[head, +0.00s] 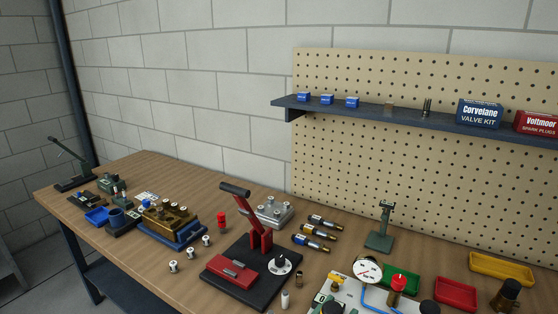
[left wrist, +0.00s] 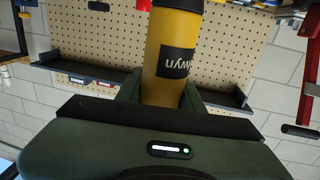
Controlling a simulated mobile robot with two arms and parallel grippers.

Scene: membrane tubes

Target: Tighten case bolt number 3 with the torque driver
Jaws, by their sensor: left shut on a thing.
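In the left wrist view my left gripper (left wrist: 163,95) is shut around a yellow cylinder with a black end (left wrist: 175,55), which looks like the torque driver; its label is partly hidden. The gripper is not clearly seen in the head view, and my right gripper is not in view. A brass-coloured case (head: 168,219) with several bolts on top sits in a blue base at the left of the bench. I cannot read which bolt is number 3. A grey block (head: 274,212) with several studs stands behind the red-handled press.
The red-handled press (head: 262,238) stands mid-bench on a black plate. A green stand (head: 382,229), gauge (head: 367,269) and coloured trays crowd the right. A shelf (head: 400,117) runs above.

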